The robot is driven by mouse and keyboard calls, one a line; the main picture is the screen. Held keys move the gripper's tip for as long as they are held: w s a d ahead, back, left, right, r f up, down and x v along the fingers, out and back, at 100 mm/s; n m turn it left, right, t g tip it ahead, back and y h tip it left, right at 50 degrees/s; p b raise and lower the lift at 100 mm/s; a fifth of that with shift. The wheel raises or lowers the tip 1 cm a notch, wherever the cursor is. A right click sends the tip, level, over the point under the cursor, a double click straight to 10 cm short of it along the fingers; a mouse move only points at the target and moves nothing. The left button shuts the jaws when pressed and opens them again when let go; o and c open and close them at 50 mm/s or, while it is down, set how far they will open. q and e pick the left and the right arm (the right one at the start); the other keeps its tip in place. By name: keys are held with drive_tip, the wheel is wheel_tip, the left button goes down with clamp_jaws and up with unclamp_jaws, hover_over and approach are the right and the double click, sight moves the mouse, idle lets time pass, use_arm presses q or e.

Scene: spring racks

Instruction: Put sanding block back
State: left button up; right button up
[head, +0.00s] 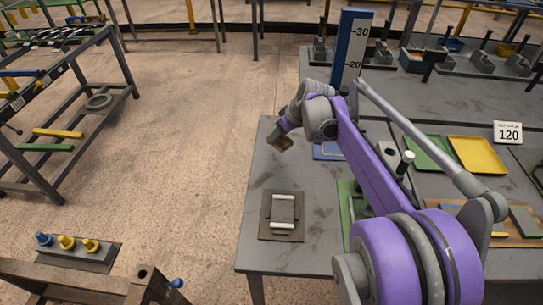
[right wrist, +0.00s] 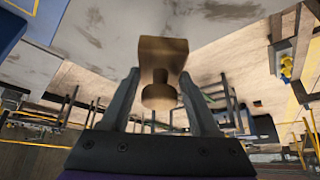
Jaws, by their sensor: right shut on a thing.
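The sanding block (right wrist: 163,55) is a brown wooden piece with a round knob, between the two fingers of my right gripper (right wrist: 160,88) in the right wrist view. The gripper is shut on it at the knob. In the head view my right gripper (head: 285,132) is above the grey table (head: 262,165), near its left edge, and the brown block (head: 281,142) shows small below it. A brown board (head: 265,228) with a grey rectangular frame (head: 283,210) lies on the table nearer the front. My left gripper is not in view.
A blue height gauge (head: 351,45) stands at the table's back. A green tray (head: 428,152), a yellow tray (head: 477,155) and a card reading 120 (head: 508,132) are at right. My right arm hides part of the table. Open floor lies left of the table.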

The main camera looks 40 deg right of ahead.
sight(287, 144)
wheel_tip(287, 144, down, 7)
drive_tip(key=shift+f+b, duration=0.2)
drive_tip(key=shift+b, duration=0.2)
drive_tip(key=shift+f, duration=0.15)
drive_tip(key=o, duration=1.5)
drive_tip(key=shift+c, duration=0.2)
drive_tip(key=shift+s+r, duration=0.15)
drive_tip(key=shift+r, duration=0.25)
drive_tip(key=p+v, duration=0.1)
drive_tip(key=v, duration=1)
drive_tip(key=shift+s+r, duration=0.15)
drive_tip(key=shift+r, duration=0.05)
